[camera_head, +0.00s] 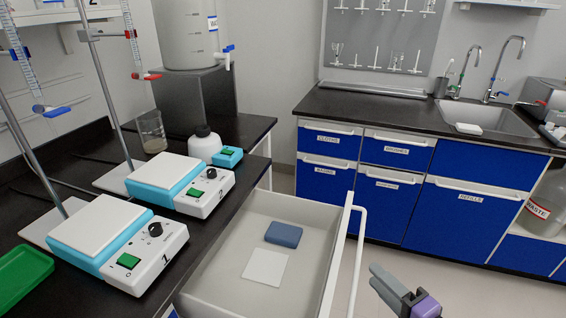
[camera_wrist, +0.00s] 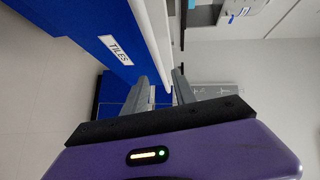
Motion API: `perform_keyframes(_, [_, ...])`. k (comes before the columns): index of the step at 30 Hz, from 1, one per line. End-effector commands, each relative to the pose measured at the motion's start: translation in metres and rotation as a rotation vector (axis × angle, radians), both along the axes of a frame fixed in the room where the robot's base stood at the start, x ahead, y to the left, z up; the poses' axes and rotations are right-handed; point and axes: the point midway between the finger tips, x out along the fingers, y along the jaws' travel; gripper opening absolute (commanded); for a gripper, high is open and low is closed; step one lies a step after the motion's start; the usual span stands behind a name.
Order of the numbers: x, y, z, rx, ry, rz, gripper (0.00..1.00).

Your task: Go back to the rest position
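My gripper (camera_head: 377,275) shows at the bottom of the head view, right of the pulled-out drawer (camera_head: 208,272) and its handle. In the wrist view, the two grey fingers of my gripper (camera_wrist: 160,80) stand apart with nothing between them. The gripper is open and empty. The wrist view also shows the blue drawer front with a label (camera_wrist: 116,48) reading "TILES" beside the fingers. A white tile (camera_head: 265,267) and a blue-grey block (camera_head: 283,234) lie inside the drawer. The rest of my arm is out of the head view.
Two hotplate stirrers, numbered 1 (camera_head: 128,250) and 2 (camera_head: 190,185), stand on the black bench to the left, with stands and burettes. A beaker (camera_head: 151,131) and a white bottle (camera_head: 204,145) stand behind. Blue cabinets (camera_head: 412,240) and a sink (camera_head: 483,124) are across open floor.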

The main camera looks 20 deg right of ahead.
Motion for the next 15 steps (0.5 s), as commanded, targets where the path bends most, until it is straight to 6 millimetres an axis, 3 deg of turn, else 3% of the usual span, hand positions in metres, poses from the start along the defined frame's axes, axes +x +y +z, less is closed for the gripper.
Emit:
perform_keyframes(4, [0.001, -0.007, 0.002, -0.036, -0.015, -0.024, 0.33])
perform_keyframes(8, [0.003, -0.030, 0.014, -0.188, -0.048, -0.117, 0.33])
perform_keyframes(11, [-0.012, -0.041, 0.018, -0.350, -0.045, -0.191, 0.33])
perform_keyframes(15, [-0.044, -0.037, 0.022, -0.580, -0.027, -0.250, 0.33])
